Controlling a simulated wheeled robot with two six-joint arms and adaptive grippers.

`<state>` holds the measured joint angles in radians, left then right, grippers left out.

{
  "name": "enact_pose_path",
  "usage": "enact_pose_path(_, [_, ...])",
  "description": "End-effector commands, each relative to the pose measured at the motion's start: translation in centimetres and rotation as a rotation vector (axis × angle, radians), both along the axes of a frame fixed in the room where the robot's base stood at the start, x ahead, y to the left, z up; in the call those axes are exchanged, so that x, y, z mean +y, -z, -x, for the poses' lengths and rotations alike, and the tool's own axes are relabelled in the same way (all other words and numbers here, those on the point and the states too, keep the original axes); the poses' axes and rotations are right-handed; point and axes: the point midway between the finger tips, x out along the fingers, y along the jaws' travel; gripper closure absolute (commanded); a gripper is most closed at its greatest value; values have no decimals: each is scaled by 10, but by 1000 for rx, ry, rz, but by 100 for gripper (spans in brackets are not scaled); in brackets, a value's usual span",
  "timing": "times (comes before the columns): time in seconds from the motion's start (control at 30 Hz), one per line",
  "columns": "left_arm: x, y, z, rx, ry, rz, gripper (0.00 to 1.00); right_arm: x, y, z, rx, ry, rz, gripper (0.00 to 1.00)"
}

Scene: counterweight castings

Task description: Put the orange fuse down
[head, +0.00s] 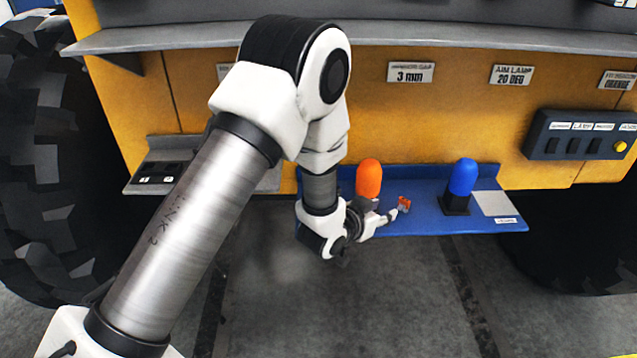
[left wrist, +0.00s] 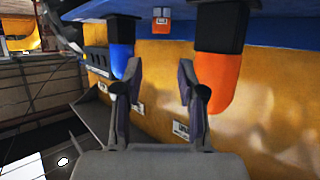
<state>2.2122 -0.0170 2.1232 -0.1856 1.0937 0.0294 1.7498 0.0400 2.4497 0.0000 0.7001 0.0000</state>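The small orange fuse (head: 404,203) is at the blue shelf (head: 430,218), just past the tips of my left gripper (head: 393,214). In the left wrist view, which is upside down, the fuse (left wrist: 161,26) shows at the top against the blue shelf, with a pale part at one end. It lies beyond the fingertips, in line with the gap between them. My left gripper (left wrist: 160,68) is open, its two fingers apart with nothing between them. My right gripper is in neither view.
A large orange-domed lamp (head: 369,178) stands close beside my left gripper. A blue-domed lamp (head: 463,178) stands farther right. A pale square pad (head: 495,203) lies at the shelf's right end. A switch box (head: 580,137) is on the yellow wall.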

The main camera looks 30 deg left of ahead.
Motion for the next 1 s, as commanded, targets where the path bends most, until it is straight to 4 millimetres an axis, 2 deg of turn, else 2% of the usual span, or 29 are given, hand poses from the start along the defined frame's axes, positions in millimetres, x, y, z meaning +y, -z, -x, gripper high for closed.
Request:
enact_pose_path(0.07, [1, 4, 2, 11, -2, 0, 60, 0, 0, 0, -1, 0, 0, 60])
enact_pose_path(0.13, [3, 22, 13, 62, -12, -3, 60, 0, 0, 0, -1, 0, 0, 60])
enact_pose_path(0.17, [5, 35, 22, 100, -20, -4, 60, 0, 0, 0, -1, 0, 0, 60])
enact_pose_path(0.27, [14, 95, 69, 286, -54, -15, 60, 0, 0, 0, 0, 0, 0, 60])
enact_pose_path(0.3, [19, 122, 96, 383, -71, -20, 60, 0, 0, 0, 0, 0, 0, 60])
enact_pose_path(0.37, [26, 162, 146, 546, -99, -30, 60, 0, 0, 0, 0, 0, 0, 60])
enact_pose_path(0.4, [30, 186, 183, 659, -115, -39, 60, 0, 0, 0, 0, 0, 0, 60])
enact_pose_path(0.43, [33, 201, 212, 745, -130, -45, 60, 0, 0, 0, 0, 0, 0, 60])
enact_pose_path(0.5, [38, 225, 275, 923, -158, -59, 60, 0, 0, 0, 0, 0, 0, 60])
enact_pose_path(0.53, [40, 231, 299, 989, -168, -65, 60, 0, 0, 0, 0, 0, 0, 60])
enact_pose_path(0.6, [43, 239, 340, 1102, -185, -74, 60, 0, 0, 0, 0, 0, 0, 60])
enact_pose_path(0.63, [44, 241, 352, 1136, -189, -77, 53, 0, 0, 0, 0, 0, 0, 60])
enact_pose_path(0.67, [44, 241, 360, 1159, -192, -79, 43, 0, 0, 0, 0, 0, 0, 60])
enact_pose_path(0.7, [44, 242, 367, 1178, -195, -82, 40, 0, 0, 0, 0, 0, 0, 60])
enact_pose_path(0.9, [44, 242, 368, 1182, -196, -80, 40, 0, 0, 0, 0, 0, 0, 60])
enact_pose_path(1.0, [42, 241, 351, 1167, -201, -56, 40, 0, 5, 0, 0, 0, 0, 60])
